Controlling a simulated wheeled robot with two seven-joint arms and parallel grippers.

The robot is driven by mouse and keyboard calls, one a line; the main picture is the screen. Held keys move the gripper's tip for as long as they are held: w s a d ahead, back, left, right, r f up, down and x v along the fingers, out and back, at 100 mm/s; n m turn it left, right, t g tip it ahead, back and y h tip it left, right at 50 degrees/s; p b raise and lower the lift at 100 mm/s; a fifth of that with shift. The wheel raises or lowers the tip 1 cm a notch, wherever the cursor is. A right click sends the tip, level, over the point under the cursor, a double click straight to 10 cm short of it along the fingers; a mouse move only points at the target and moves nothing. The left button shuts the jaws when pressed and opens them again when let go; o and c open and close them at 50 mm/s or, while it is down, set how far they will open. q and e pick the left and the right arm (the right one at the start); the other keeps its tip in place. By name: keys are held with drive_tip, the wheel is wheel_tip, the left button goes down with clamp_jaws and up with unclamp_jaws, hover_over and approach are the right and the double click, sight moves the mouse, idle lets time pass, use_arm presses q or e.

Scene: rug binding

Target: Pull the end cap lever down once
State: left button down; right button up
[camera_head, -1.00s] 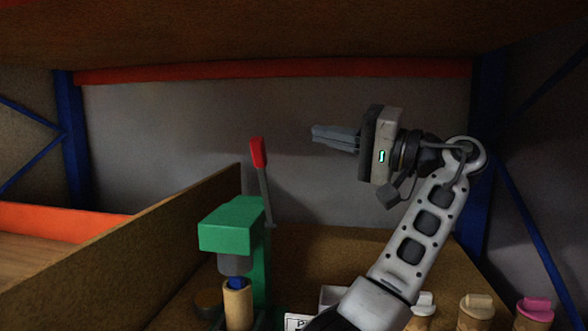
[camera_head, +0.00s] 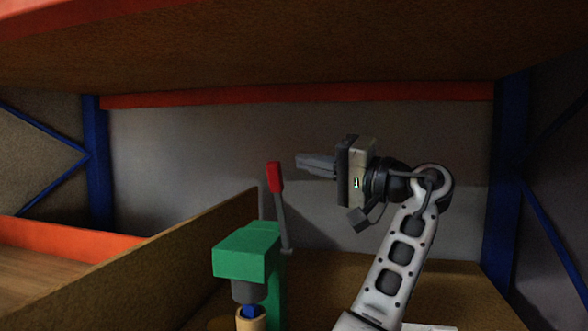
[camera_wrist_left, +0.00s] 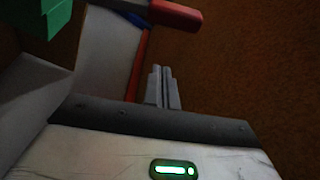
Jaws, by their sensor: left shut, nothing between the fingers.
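The end cap lever has a red handle (camera_head: 275,177) on a thin grey rod, standing nearly upright with a slight tilt behind the green press head (camera_head: 245,252). A wooden post with a blue piece (camera_head: 249,311) stands under the press. My left gripper (camera_head: 299,160) is shut and empty, with its fingers pointing left. Its tips are slightly right of the handle and a little higher in the picture, apart from it. In the left wrist view the closed fingers (camera_wrist_left: 162,71) point toward the red handle (camera_wrist_left: 172,15), and green shows at the upper left. My right gripper is not seen.
A wooden divider (camera_head: 170,255) runs along the left of the press. An orange-edged bin (camera_head: 70,236) lies beyond it. Blue rack posts (camera_head: 98,165) stand at both sides, and a shelf (camera_head: 300,55) hangs overhead.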

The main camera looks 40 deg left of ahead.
sight(275, 177)
use_arm(q)
drive_tip(key=s, duration=0.1)
drive_tip(key=s+f, duration=0.1)
drive_tip(key=s+a, duration=0.1)
drive_tip(key=shift+s+f+p, duration=0.2)
drive_tip(key=shift+s+p, duration=0.1)
drive_tip(key=shift+s, duration=0.05)
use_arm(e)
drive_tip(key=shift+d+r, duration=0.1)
use_arm(q)
drive_tip(key=shift+d, duration=0.1)
